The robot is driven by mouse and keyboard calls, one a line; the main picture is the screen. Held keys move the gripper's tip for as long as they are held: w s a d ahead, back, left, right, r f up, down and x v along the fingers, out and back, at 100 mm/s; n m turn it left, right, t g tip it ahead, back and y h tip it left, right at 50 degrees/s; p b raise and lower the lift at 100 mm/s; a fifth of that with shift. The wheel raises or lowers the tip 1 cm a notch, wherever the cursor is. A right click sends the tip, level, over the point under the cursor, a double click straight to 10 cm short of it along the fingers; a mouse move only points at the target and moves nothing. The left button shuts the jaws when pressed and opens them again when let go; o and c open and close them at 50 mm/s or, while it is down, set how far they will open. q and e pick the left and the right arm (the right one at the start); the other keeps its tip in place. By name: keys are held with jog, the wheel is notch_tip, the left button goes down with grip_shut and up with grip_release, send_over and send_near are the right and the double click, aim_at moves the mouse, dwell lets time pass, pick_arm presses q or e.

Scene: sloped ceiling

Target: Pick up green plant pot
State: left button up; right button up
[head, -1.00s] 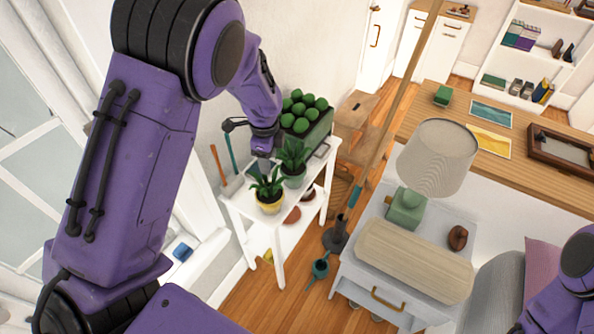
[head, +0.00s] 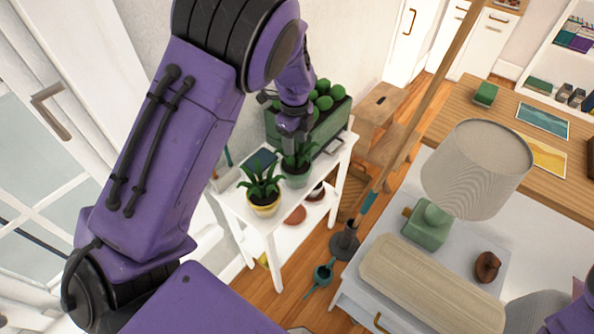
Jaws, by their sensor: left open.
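The green plant pot (head: 297,180) holds a leafy plant and stands upright on the white shelf table (head: 232,205). A yellow pot (head: 263,210) with a similar plant stands just left of it, nearer the front. My left gripper (head: 294,138) points down at the green pot's plant, in line with its leaves. It is open, with nothing seen held; its fingertips are small and partly lost against the leaves, so I cannot tell whether they touch. My right gripper is out of view; only a bit of my right arm shows at the lower right.
A green planter (head: 335,125) with round bushes stands right behind the green pot. Small garden tools lean at the table's left end. A lamp (head: 475,170) and a grey-white cabinet (head: 350,290) stand to the right. A watering can (head: 322,273) is on the floor.

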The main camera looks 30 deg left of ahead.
aim_at(296, 156)
pick_arm(q)
jog(key=f, duration=0.1)
jog(key=f+p, duration=0.1)
jog(key=f, duration=0.3)
jog(key=shift+s+d+p, duration=0.15)
jog(key=shift+d+p, duration=0.1)
jog(key=shift+p, duration=0.05)
jog(key=shift+f, duration=0.45)
jog(key=shift+c, duration=1.2)
grip_shut()
jog(key=shift+r, duration=0.1)
